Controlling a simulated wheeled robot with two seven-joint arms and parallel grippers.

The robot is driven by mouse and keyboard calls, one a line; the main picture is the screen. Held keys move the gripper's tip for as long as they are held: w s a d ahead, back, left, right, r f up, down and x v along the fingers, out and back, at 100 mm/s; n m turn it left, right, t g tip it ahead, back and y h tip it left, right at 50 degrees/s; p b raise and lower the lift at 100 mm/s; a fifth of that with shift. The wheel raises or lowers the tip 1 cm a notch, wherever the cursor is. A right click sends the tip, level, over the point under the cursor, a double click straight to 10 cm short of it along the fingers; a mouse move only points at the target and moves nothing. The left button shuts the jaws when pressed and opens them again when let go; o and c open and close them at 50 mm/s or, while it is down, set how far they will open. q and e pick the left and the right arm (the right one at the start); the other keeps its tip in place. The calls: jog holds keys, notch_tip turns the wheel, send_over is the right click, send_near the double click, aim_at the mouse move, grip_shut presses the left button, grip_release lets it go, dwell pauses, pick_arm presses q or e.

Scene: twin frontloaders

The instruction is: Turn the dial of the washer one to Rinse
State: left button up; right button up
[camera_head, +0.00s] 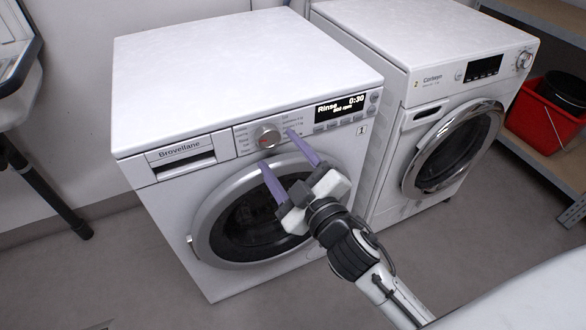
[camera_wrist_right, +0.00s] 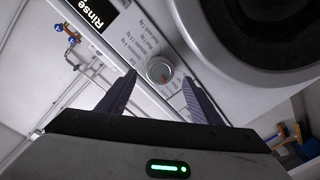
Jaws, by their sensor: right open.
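Washer one (camera_head: 250,90) is the white front-loader on the left, labelled Brovellane and marked 1. Its round silver dial (camera_head: 267,137) sits on the control panel, with a red mark on it. The dial also shows in the right wrist view (camera_wrist_right: 160,70). The display (camera_head: 340,104) reads "Rinse" and 0:30. My right gripper (camera_head: 289,160) is open and empty in front of the panel. Its two purple-grey fingers point toward the dial, one to each side, and appear apart from it. My left gripper is out of view.
A second white washer (camera_head: 440,100), marked 2, stands to the right. The round door (camera_head: 210,220) of washer one is shut below the panel. A shelf with a red bucket (camera_head: 545,122) is at the far right. Grey floor is clear in front.

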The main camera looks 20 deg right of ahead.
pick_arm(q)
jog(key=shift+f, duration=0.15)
pick_arm(e)
jog(key=s, duration=0.6)
jog(key=shift+s+d, duration=0.3)
jog(key=shift+s, duration=0.1)
jog(key=shift+r, duration=0.1)
pick_arm(q)
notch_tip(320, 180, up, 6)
jog(key=p, duration=0.8)
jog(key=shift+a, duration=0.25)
pick_arm(e)
jog(key=s+a+f+m+g+y, duration=0.1)
jog(key=s+f+m+g, duration=0.6)
jog(key=s+f, duration=0.8)
notch_tip(320, 180, down, 4)
jog(key=shift+a+r+g, duration=0.2)
jog(key=shift+a+g, duration=0.05)
jog(key=shift+g, duration=0.75)
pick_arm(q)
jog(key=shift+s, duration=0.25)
